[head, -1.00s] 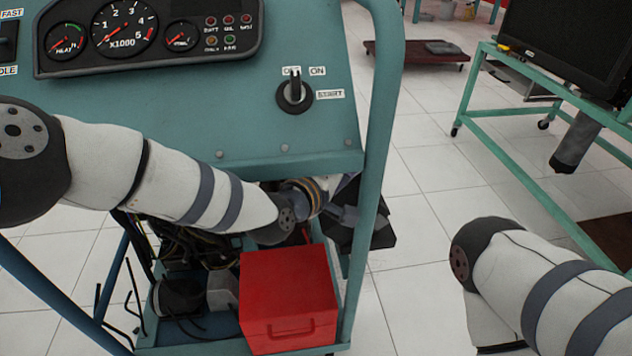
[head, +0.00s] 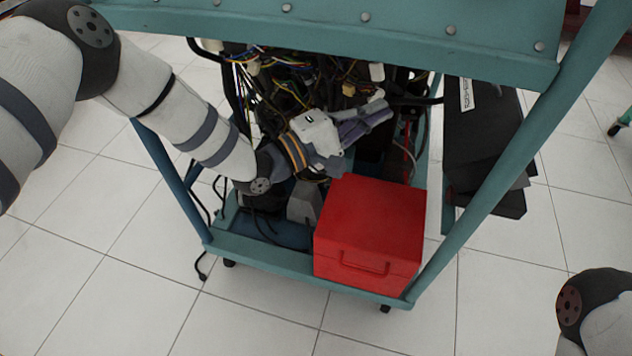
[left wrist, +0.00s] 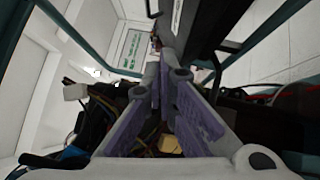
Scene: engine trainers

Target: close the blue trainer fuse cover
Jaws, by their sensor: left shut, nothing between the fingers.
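The blue trainer (head: 400,30) is a teal wheeled frame. My right gripper is out of view.
A red box (head: 368,235) stands on the trainer's lower tray, just below my left gripper. Loose wiring (head: 290,90) hangs behind the gripper. The teal front post (head: 520,150) slants between the red box and the right side. White tiled floor is clear in front.

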